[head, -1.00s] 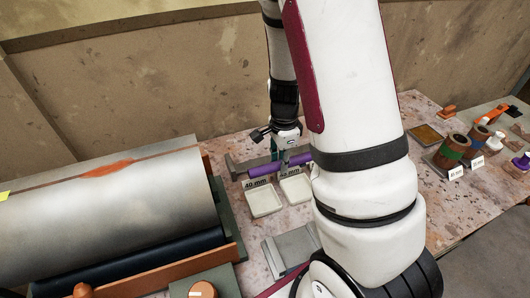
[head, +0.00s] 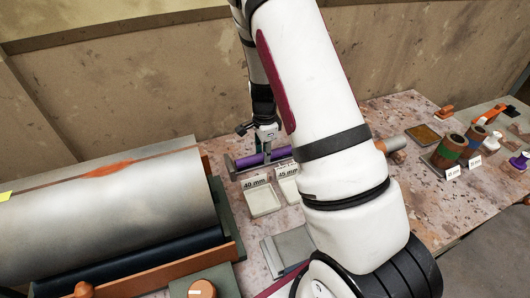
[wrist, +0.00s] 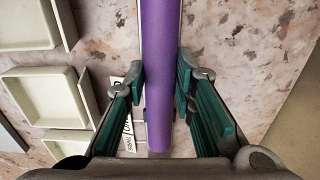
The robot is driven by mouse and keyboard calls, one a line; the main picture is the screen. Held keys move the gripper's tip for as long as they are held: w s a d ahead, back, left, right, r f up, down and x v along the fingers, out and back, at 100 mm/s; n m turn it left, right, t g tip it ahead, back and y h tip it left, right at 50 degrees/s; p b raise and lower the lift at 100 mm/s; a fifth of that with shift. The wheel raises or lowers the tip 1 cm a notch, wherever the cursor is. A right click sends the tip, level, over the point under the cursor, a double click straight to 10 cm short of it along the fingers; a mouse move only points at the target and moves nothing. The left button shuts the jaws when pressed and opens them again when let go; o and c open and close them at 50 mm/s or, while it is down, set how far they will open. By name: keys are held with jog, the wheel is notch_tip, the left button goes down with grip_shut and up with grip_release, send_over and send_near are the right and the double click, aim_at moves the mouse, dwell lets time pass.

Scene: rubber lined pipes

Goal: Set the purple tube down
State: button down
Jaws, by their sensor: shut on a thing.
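The purple tube (head: 249,161) lies level, running left to right along a grey holder (head: 232,173) behind the small white trays. In the wrist view the purple tube (wrist: 158,50) runs lengthwise between the green-padded fingers, with thin grey holder edges along both sides. I cannot tell whether it rests on the holder or hangs just above it. My gripper (head: 266,150) is shut on the tube from above; its fingers also show in the wrist view (wrist: 159,85). My arm hides the area right of the tube in the head view.
White trays (head: 263,203) labelled 40 mm and 45 mm stand in front of the holder. A large metal pipe (head: 95,205) in a frame fills the left. The speckled table between is mostly clear.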

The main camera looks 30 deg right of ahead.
jog(key=c, duration=1.3)
grip_release()
jog(key=shift+f, duration=0.15)
jog(key=shift+c, duration=0.2)
jog(key=s+a+r+n+t+y, duration=0.1)
jog(key=s+a+r+n, duration=0.15)
jog(key=r, duration=0.75)
jog(key=s+a+r+n, duration=0.1)
jog(key=a+r+n, duration=0.15)
jog(key=r, duration=0.85)
jog(key=s+a+r+n+t, duration=0.1)
jog(key=s+a+r+n, duration=0.2)
jog(key=s, duration=0.4)
jog(key=s+a+r+n+t, duration=0.1)
jog(key=s+a+r+n, duration=0.2)
jog(key=s+n, duration=0.3)
jog(key=s+a+r+n+t+h, duration=0.1)
jog(key=s+a+r+n+t, duration=0.1)
jog(key=s+r+n, duration=0.3)
jog(key=s+a+n, duration=0.1)
jog(key=s, duration=0.1)
jog(key=shift+s+r, duration=0.3)
jog(key=shift+r, duration=0.05)
